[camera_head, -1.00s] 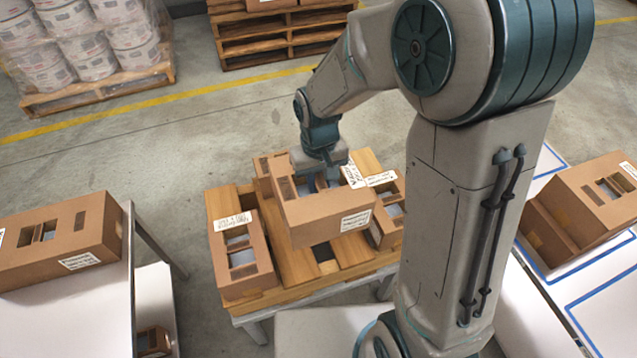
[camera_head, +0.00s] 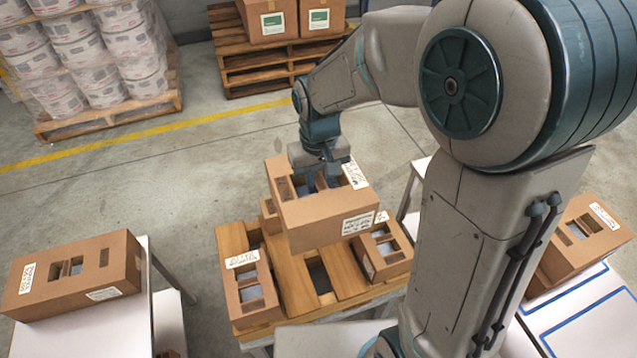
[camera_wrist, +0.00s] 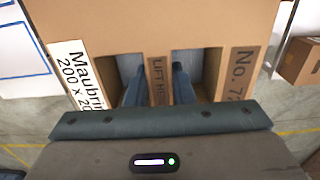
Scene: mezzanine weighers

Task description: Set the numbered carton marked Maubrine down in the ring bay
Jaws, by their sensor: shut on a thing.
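My gripper (camera_head: 322,178) is shut on the brown Maubrine carton (camera_head: 325,218). It grips the strip between two openings in the top, labelled LIFT HERE. The carton is held roughly level above the wooden pallet (camera_head: 292,270). Blue-outlined bays (camera_head: 572,307) show on the white table at the right. No ring mark can be made out; part of that table lies behind my arm or outside the view.
Other cartons stay on the pallet at left (camera_head: 233,297) and right (camera_head: 388,262). A carton (camera_head: 560,250) stands on the right table, another (camera_head: 110,260) on the left table. Wrapped tubs (camera_head: 90,45) and a stacked pallet (camera_head: 262,62) are behind. Open floor lies between.

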